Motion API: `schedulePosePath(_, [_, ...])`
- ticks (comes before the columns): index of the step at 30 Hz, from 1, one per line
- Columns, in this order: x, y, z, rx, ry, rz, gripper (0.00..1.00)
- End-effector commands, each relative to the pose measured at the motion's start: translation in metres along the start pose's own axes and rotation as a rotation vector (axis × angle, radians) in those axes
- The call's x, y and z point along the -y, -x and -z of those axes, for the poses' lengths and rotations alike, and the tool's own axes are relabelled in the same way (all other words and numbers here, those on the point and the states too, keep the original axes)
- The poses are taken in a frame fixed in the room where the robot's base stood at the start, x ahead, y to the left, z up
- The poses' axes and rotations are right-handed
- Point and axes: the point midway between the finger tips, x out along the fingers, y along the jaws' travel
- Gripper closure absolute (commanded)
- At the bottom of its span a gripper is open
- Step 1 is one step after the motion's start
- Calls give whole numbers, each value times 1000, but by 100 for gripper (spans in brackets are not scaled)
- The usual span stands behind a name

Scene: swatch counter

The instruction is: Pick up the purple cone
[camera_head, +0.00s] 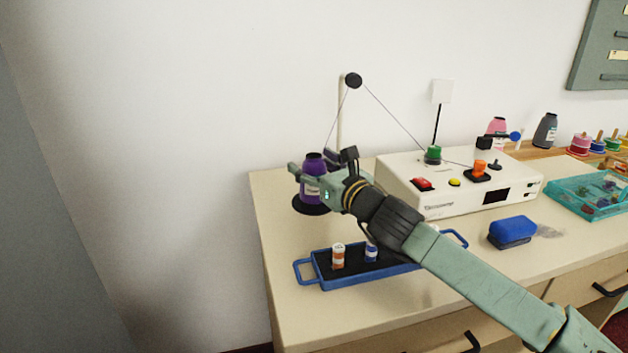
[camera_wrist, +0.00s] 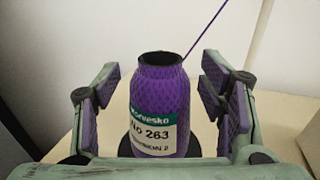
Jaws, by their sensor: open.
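The purple cone (camera_head: 313,166) is a spool of purple thread with a dark top, standing upright on a round black base (camera_head: 309,206) near the left end of the counter. In the wrist view the purple cone (camera_wrist: 158,110) stands between the two fingers, with its white and green label facing me. My gripper (camera_head: 318,172) is open around it, and it also shows in the wrist view (camera_wrist: 158,105). A gap shows on each side between cone and finger pads. In the head view my gripper hides part of the cone.
A blue-rimmed tray (camera_head: 325,285) with small spools lies in front. A white machine (camera_head: 440,200) stands to the right, with a pole (camera_head: 340,115) and thread guide behind. A blue brush (camera_head: 512,230) and a teal tray (camera_head: 590,210) are farther right.

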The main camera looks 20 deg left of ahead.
Motion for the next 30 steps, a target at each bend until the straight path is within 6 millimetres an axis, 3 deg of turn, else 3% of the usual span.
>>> schedulePosePath(3, [0,0,0,0,0,0,36])
schedulePosePath(27, [0,0,0,0,-1,0,89])
schedulePosePath(30, [0,0,0,0,0,0,92])
